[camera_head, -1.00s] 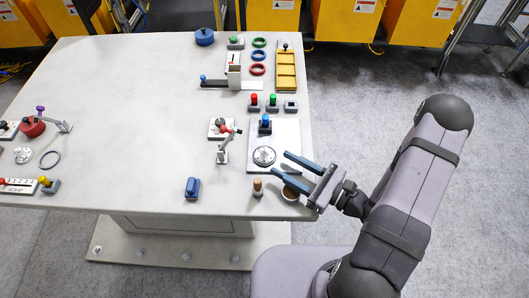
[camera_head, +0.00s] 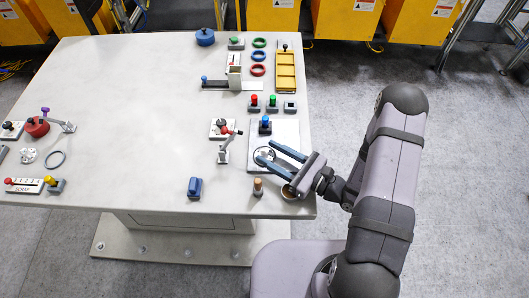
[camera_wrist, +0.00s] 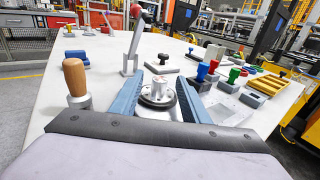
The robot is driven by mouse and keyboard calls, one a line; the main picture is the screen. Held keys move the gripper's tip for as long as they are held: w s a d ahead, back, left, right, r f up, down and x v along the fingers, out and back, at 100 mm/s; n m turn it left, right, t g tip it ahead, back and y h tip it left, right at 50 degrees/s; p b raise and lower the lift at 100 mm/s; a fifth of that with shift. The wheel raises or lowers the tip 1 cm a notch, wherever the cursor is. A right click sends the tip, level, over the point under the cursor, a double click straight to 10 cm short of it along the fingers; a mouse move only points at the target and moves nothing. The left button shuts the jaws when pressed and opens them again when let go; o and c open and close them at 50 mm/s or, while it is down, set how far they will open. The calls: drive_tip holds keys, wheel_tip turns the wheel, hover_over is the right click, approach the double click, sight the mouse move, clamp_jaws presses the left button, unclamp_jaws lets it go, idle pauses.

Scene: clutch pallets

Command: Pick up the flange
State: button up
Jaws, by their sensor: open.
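A round grey metal piece with a raised hub (camera_wrist: 160,88), which looks like a flange, sits on a dark round base on a pale plate (camera_head: 287,132). In the head view the piece (camera_head: 264,157) is partly covered by my fingers. My gripper (camera_head: 267,149) is open and empty, reaching in from the right. In the wrist view its blue fingers (camera_wrist: 160,79) lie left and right of the piece. I cannot tell whether they touch it. Another pale, holed disc (camera_head: 27,156), also flange-like, lies at the far left of the table.
A wooden-handled tool (camera_head: 258,187) stands just in front of the plate, close to my gripper. A blue-knobbed post (camera_head: 265,124) stands behind the round piece. A red-knobbed lever clamp (camera_head: 225,147) stands to the left. The table's middle is clear.

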sight(272, 159)
clamp_jaws()
drive_tip(key=shift+r, duration=0.2)
wheel_tip(272, 159, up, 10)
drive_tip(key=shift+f+b, duration=0.15)
drive_tip(key=shift+b, duration=0.25)
idle(0.5)
